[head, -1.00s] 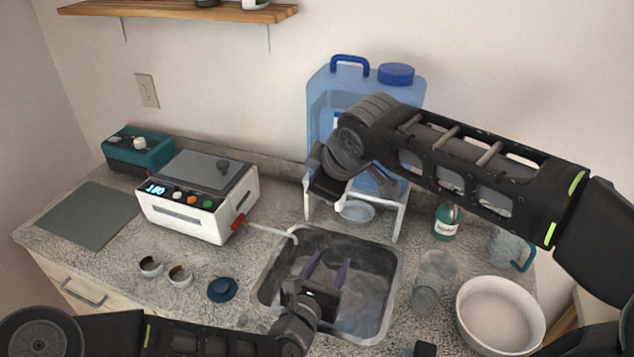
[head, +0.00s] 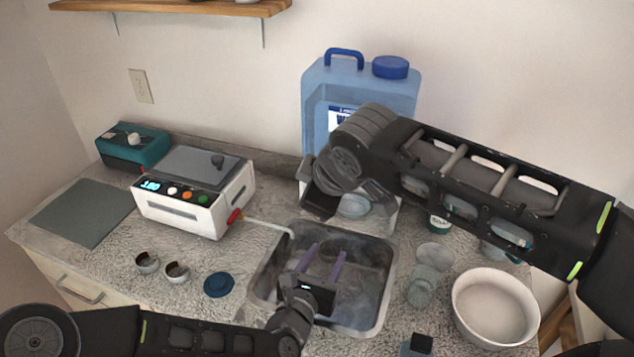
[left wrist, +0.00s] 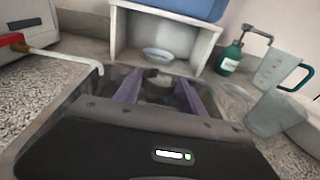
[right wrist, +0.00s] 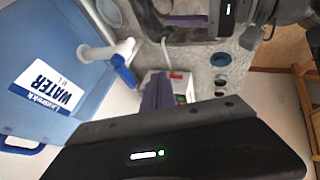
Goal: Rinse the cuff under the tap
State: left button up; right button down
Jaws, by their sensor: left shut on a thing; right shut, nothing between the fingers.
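My left gripper (head: 322,252) is over the sink (head: 378,285), its purple fingers pointing away from me. In the left wrist view a small dark-and-pale cuff (left wrist: 160,80) sits between the fingertips, and the gripper is shut on it; the cuff is not clear in the head view. The blue water jug (head: 318,105) stands on a white stand behind the sink. Its white tap with a blue lever (right wrist: 121,63) shows in the right wrist view, beside my right gripper's purple finger (right wrist: 156,95). The right gripper is shut and empty. In the head view my right arm hides the tap.
A clear bowl (head: 353,206) is under the stand. A white heated bath (head: 195,205) with a thin spout stands left of the sink. Two cuffs (head: 147,262) and a blue lid (head: 218,284) lie on the counter.

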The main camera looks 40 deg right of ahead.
jog(key=v, duration=1)
jog(key=shift+w+a, duration=0.15)
